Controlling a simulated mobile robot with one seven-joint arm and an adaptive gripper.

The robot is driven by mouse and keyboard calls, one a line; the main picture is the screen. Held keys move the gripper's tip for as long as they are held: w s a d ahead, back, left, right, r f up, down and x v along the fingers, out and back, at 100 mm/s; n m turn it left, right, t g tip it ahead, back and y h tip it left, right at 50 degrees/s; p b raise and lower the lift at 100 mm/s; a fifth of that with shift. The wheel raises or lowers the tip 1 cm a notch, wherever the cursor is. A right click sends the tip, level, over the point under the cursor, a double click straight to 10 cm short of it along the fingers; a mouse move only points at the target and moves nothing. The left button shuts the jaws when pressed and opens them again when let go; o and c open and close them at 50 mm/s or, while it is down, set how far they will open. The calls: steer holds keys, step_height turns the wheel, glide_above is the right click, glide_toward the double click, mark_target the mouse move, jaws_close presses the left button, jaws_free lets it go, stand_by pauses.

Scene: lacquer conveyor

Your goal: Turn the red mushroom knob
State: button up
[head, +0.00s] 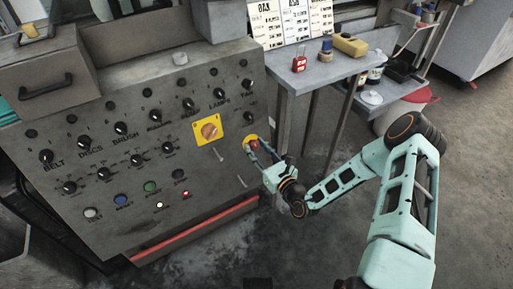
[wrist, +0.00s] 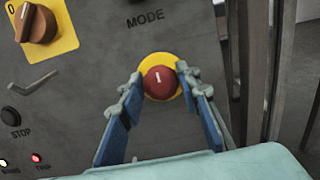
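The red mushroom knob (wrist: 160,83) sits on a round yellow plate (wrist: 149,60) on the grey control panel, with a white mark on its face. In the head view only part of the yellow plate (head: 247,139) and a little red show, as my gripper is in front. My gripper (wrist: 161,88) is open, with its blue-padded fingers on either side of the knob. In the wrist view the fingertips reach about level with the knob; I cannot tell whether they touch it. In the head view my gripper (head: 262,150) is at the panel's right side.
An orange rotary switch (head: 209,130) on a yellow square is left of the knob. A small lever (wrist: 33,81) sticks out below it. Several black knobs cover the panel (head: 120,185). A grey side table (head: 310,75) stands to the right, its legs close to my gripper.

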steer(key=c, duration=0.6)
